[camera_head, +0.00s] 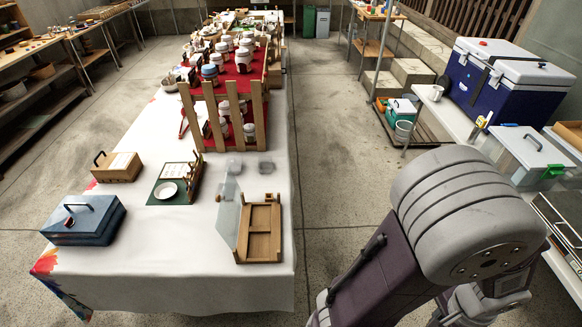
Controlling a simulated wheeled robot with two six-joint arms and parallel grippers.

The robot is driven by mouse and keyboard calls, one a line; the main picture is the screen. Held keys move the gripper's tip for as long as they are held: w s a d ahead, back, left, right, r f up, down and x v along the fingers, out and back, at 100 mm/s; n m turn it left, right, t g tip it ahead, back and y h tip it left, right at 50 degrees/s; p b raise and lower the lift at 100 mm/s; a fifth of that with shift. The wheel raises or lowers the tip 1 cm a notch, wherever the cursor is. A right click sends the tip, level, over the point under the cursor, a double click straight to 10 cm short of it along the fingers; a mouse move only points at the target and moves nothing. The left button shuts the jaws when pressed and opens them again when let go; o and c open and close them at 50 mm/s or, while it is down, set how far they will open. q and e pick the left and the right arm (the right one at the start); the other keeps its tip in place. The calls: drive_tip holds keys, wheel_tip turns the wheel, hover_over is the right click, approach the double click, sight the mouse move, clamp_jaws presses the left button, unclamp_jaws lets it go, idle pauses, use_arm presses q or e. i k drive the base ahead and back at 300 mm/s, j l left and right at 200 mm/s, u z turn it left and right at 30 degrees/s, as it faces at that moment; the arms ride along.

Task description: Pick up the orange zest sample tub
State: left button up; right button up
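Two small pale, see-through tubs stand on the white-covered table: the left tub (234,165) and the right tub (266,168). They are behind an open wooden box. They are too small for me to read any label, so I cannot tell whether either is the orange zest sample tub. My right arm fills the lower right of the head view, off the table's right side; its gripper fingers do not show. My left arm and gripper are not in view.
The wooden box (264,228) has a raised clear lid (228,213). A green mat (160,199) with a white dish (166,190), a wooden case (118,167) and a blue case (84,220) stand left. A red-draped jar rack (224,113) stands behind. The front table strip is clear.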

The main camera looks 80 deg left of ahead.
sight(264, 165)
drive_tip(key=i+u, duration=0.6)
drive_tip(key=u, duration=0.2)
drive_tip(key=i+u, duration=0.4)
drive_tip(key=i+l+u, duration=0.15)
drive_tip(key=u, duration=0.25)
drive_tip(key=i+j+u, duration=0.2)
drive_tip(key=u, duration=0.25)
drive_tip(key=i+j+u, duration=0.1)
drive_tip(key=i+u, duration=0.15)
drive_tip(key=u, duration=0.2)
drive_tip(key=i+u, duration=0.2)
drive_tip(key=u, duration=0.25)
drive_tip(key=i+u, duration=0.25)
drive_tip(key=u, duration=0.2)
drive_tip(key=i+l+u, duration=0.15)
drive_tip(key=u, duration=0.3)
drive_tip(key=i+l+u, duration=0.25)
drive_tip(key=u, duration=0.2)
drive_tip(key=i+l+u, duration=0.2)
drive_tip(key=u, duration=0.25)
drive_tip(key=i+u, duration=0.25)
drive_tip(key=u, duration=0.2)
drive_tip(key=i+l+u, duration=0.1)
drive_tip(key=u, duration=0.4)
drive_tip(key=i, duration=0.1)
